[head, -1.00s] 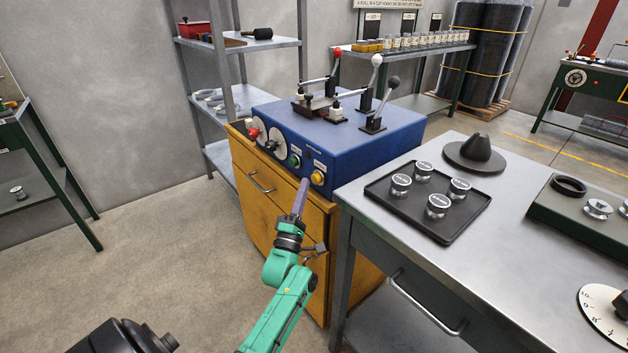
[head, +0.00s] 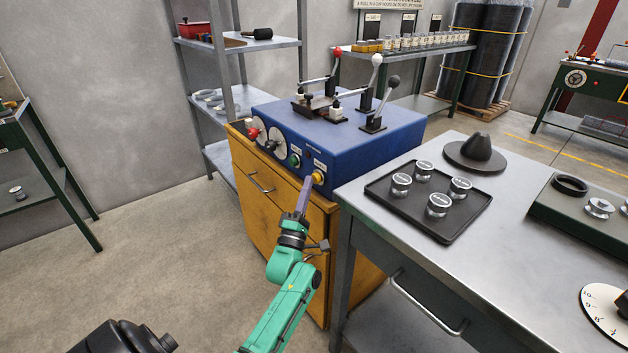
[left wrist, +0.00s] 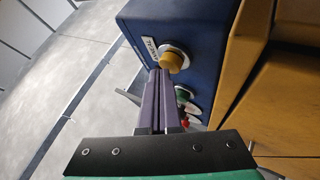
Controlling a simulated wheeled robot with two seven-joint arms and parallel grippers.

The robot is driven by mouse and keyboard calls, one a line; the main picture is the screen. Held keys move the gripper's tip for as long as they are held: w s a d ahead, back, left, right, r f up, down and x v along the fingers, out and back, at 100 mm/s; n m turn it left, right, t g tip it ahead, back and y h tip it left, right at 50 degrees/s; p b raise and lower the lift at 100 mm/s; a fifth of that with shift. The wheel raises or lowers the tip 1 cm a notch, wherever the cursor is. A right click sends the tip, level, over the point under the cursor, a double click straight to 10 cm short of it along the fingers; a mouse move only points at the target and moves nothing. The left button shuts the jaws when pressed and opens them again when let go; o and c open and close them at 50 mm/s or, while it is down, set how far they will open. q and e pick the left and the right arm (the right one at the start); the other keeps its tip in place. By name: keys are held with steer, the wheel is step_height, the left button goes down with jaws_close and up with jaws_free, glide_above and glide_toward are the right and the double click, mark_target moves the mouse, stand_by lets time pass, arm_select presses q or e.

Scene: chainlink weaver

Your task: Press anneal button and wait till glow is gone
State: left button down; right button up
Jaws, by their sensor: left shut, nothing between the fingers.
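The blue machine (head: 375,145) stands on a yellow wooden cabinet (head: 262,212). A yellow button (head: 318,178) is at the right of its front panel, with a green button (head: 294,160) to its left. My left gripper (head: 306,184) is shut and empty, its purple fingertips just at the yellow button. In the left wrist view the fingertips (left wrist: 160,72) are right at the yellow button (left wrist: 174,59), touching or nearly so. I see no clear glow on the machine.
Levers (head: 375,105) rise from the machine's top. Grey shelves (head: 225,95) stand behind it.

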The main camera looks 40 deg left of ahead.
arm_select(q)
steer(key=shift+w+d, duration=0.1)
steer(key=shift+w, duration=0.2)
steer(key=shift+s, duration=0.15)
stand_by(0.5)
steer(key=shift+s+a+p, duration=0.2)
steer(key=shift+s+p, duration=0.15)
steer(key=shift+s, duration=0.35)
steer(key=shift+s, duration=0.1)
steer(key=s, duration=0.1)
steer(key=s+a+p, duration=0.1)
steer(key=s, duration=0.1)
steer(key=s+p, duration=0.1)
steer(key=shift+s+a, duration=0.25)
steer(key=shift+s, duration=0.05)
stand_by(0.4)
